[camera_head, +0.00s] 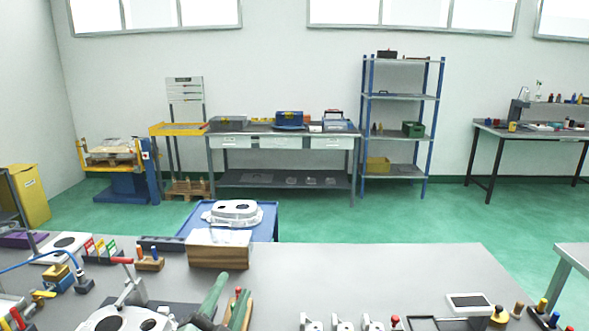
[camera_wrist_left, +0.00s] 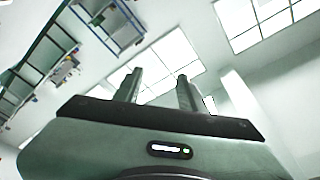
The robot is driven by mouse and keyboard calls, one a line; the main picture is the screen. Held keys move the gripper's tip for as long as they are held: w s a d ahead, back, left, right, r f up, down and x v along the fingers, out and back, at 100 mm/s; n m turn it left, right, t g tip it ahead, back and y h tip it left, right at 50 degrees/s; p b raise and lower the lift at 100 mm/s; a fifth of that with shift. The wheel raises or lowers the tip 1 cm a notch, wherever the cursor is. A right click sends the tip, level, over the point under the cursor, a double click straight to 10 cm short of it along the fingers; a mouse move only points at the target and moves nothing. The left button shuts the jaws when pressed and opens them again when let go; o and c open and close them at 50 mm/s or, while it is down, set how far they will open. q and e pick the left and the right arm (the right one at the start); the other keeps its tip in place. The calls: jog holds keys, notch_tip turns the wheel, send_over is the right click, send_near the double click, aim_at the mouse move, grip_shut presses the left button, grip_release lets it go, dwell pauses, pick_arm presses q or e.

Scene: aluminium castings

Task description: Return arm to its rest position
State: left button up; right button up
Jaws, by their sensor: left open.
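My left gripper (camera_wrist_left: 159,75) shows in the left wrist view. Its two grey fingers stand apart with nothing between them, pointing towards the bright windows, wall and ceiling. My right gripper does not show. A pale casting (camera_head: 128,319) lies at the bottom edge by a red-handled clamp, and another casting (camera_head: 234,212) sits behind the bench.
The grey bench (camera_head: 330,275) is bare in the middle. A wooden box (camera_head: 218,256) stands at its far edge before a blue cart (camera_head: 268,222). Small tools crowd the left; small castings (camera_head: 343,323) and a white-topped device (camera_head: 470,304) lie front right.

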pick_arm(q)
jog(key=s+a+f+n+g+y, duration=0.2)
jog(key=s+a+f+n, duration=0.1)
jog(key=f, duration=0.3)
jog(key=s+a+f+n+g+y, duration=0.2)
jog(key=a+f+g, duration=0.1)
jog(key=f, duration=0.3)
jog(key=s+a+f+n+g, duration=0.1)
jog(key=s+f+g, duration=0.35)
jog(key=s, duration=0.35)
jog(key=s+a+f+n+g, duration=0.1)
jog(key=s+f+n+g, duration=0.15)
jog(key=s+f, duration=0.4)
jog(key=s+f+n+g, duration=0.1)
jog(key=s+f+g, duration=0.3)
jog(key=s, duration=0.6)
notch_tip(320, 180, down, 31)
jog(key=g+b, duration=0.1)
jog(key=b, duration=0.5)
jog(key=s+a+f+g+b, duration=0.1)
jog(key=s+a+f+b, duration=0.2)
jog(key=s+f, duration=1.4)
notch_tip(320, 180, down, 4)
jog(key=shift+s+a+h+b, duration=0.15)
jog(key=shift+s+h+b, duration=0.2)
jog(key=shift+b, duration=0.15)
